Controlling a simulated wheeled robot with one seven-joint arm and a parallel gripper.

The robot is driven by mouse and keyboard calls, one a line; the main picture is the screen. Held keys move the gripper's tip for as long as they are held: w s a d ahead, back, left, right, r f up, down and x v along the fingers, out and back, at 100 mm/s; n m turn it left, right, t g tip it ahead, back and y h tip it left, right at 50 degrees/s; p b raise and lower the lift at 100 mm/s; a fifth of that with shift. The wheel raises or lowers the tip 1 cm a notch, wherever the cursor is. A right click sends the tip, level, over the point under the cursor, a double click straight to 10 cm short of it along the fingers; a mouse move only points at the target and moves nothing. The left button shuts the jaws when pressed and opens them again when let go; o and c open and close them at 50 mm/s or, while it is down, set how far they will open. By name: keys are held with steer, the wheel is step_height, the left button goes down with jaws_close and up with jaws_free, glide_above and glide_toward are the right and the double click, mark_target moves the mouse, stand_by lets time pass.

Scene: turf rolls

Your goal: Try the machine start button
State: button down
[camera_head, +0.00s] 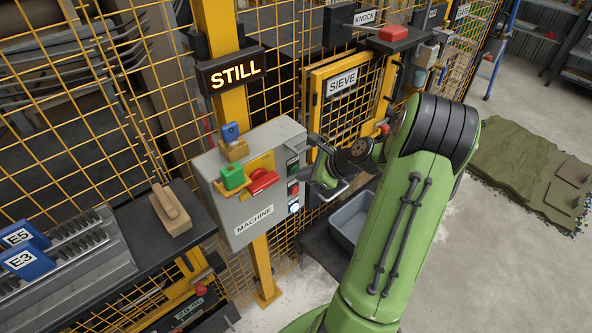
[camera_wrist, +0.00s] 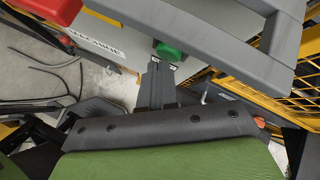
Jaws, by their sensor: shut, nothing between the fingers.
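The grey machine box (camera_head: 248,205), labelled MACHINE, is mounted on a yellow post. Its right side carries a green button (camera_head: 293,168), with a red button (camera_head: 293,188) and a lit white one (camera_head: 294,207) below. My gripper (camera_head: 313,177) is beside that side of the box. In the wrist view its shut fingers (camera_wrist: 160,68) hold nothing and point at the green button (camera_wrist: 168,52), their tips right by its edge. I cannot tell if they touch it. A lit sign (camera_head: 233,79) above reads STILL.
A red handle (camera_head: 262,181), a green lock (camera_head: 232,176) and a blue lock (camera_head: 231,132) are on the box. A yellow mesh fence (camera_head: 125,110) stands behind. The SIEVE gate (camera_head: 345,95) and a grey bin (camera_head: 350,222) are close to my arm.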

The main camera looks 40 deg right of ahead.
steer(key=shift+w, duration=0.25)
stand_by(0.3)
steer(key=shift+s+p, duration=0.3)
steer(key=shift+s, duration=0.55)
steer(key=shift+s, duration=2.55)
steer(key=shift+w, duration=0.1)
